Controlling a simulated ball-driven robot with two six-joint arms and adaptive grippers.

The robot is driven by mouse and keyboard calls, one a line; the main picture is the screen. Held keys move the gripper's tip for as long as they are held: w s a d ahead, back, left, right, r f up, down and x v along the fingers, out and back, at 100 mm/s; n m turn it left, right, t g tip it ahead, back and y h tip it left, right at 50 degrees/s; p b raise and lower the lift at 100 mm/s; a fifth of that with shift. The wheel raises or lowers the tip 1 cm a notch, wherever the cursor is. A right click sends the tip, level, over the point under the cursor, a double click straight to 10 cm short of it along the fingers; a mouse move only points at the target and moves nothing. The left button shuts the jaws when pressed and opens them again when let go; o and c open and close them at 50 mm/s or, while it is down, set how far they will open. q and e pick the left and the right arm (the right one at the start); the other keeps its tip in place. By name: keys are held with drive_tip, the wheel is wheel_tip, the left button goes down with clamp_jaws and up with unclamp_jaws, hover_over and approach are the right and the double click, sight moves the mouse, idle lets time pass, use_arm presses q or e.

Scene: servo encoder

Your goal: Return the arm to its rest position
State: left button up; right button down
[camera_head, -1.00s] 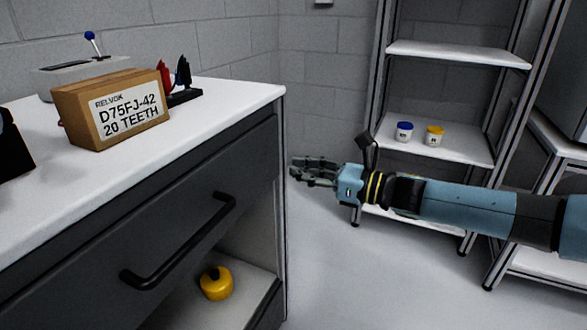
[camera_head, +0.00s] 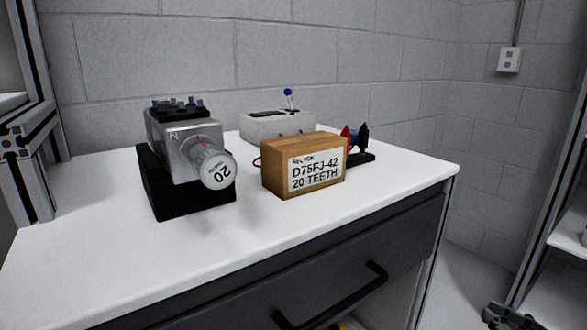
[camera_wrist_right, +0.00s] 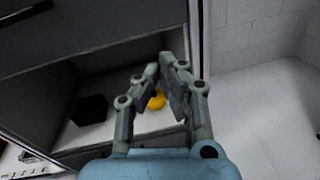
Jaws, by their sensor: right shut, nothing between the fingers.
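My right gripper (camera_head: 508,318) shows only in part at the bottom right corner of the head view, low and to the right of the cabinet. In the right wrist view my right gripper (camera_wrist_right: 168,70) has its fingertips close together with nothing held between them. Behind the fingers lies the cabinet's open lower compartment. My left gripper is in neither view.
A servo unit (camera_head: 190,140) in a black stand, a cardboard box (camera_head: 300,165) and a grey lever device (camera_head: 272,125) stand on the white cabinet top (camera_head: 100,270). The drawer (camera_head: 250,300) is shut. A yellow object (camera_wrist_right: 157,101) and a black block (camera_wrist_right: 92,108) lie in the compartment. Shelving (camera_head: 565,250) stands at right.

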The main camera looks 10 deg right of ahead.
drive_tip(key=s+a+f+m+g+h, duration=0.25)
drive_tip(key=s+f+m, duration=0.4)
drive_tip(key=f, duration=0.35)
drive_tip(key=s+a+f+m+g+h, duration=0.1)
drive_tip(key=s+f+m+g, duration=0.2)
drive_tip(key=s+f+m, duration=0.5)
drive_tip(key=s+a+f+m+g+h, duration=0.25)
drive_tip(key=s+f+m, duration=0.3)
drive_tip(key=f, duration=0.55)
drive_tip(key=s+a+f+m+g, duration=0.2)
drive_tip(key=s+f+m+g, duration=0.2)
drive_tip(key=s+m, duration=0.4)
drive_tip(key=s+a+f+m+g, duration=0.3)
drive_tip(key=s+m, duration=0.5)
drive_tip(key=s, duration=0.4)
drive_tip(key=shift+a+f+m+g, duration=0.2)
drive_tip(key=shift+f+m+g, duration=0.2)
drive_tip(key=shift+f+g, duration=0.25)
drive_tip(key=shift+s+r, duration=0.1)
